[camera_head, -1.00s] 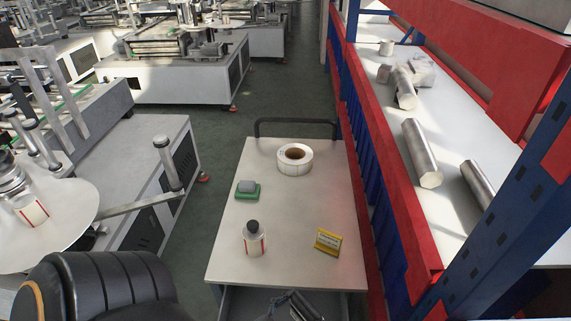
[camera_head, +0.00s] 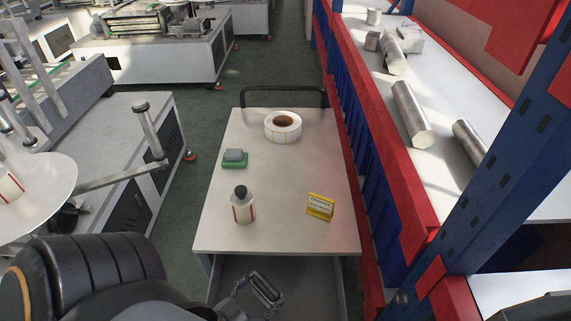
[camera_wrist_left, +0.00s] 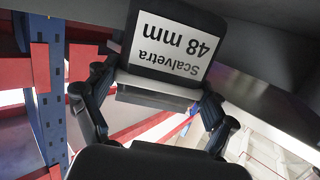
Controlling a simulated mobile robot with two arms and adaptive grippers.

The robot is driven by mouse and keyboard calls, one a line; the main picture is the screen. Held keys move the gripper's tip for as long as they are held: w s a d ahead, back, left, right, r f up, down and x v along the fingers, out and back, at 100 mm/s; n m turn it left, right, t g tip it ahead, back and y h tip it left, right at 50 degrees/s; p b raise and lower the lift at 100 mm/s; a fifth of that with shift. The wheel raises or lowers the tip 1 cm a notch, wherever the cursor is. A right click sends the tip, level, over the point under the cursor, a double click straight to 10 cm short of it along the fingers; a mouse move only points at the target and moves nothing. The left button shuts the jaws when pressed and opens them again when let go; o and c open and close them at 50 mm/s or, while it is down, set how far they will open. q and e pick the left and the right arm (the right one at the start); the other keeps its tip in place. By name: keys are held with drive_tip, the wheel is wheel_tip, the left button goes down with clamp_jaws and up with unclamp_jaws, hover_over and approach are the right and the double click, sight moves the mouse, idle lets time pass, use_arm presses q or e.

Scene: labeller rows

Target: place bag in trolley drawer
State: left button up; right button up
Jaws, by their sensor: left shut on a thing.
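My left gripper (camera_head: 252,297) is over the open drawer (camera_head: 312,286) at the front of the trolley (camera_head: 280,190). A finger shows on each side of the bag. In the head view the bag is small and hard to make out at the gripper. Part of the drawer is hidden by my arm. My right gripper is not in view.
A red and blue rack (camera_head: 398,200) stands close on the right. A machine (camera_head: 128,165) is at left.

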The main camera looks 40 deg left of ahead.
sight(262, 298)
use_arm(q)
wheel_tip(262, 298, down, 4)
drive_tip(key=shift+r+b, duration=0.2)
drive_tip(key=shift+b, duration=1)
drive_tip(key=w, duration=0.1)
drive_tip(key=w+r, duration=0.1)
drive_tip(key=w, duration=0.1)
drive_tip(key=shift+d, duration=0.1)
drive_tip(key=shift+w, duration=0.8)
drive_tip(key=w, duration=0.1)
drive_tip(key=w+b, duration=0.1)
drive_tip(key=w, duration=0.1)
drive_tip(key=shift+w+d+f, duration=0.15)
drive_tip(key=shift+w+f, duration=0.15)
drive_tip(key=shift+f+b, duration=0.35)
drive_tip(key=shift+b, duration=0.3)
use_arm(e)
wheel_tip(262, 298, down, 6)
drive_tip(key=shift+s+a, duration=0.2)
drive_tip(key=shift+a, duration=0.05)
use_arm(q)
drive_tip(key=shift+s+r, duration=0.1)
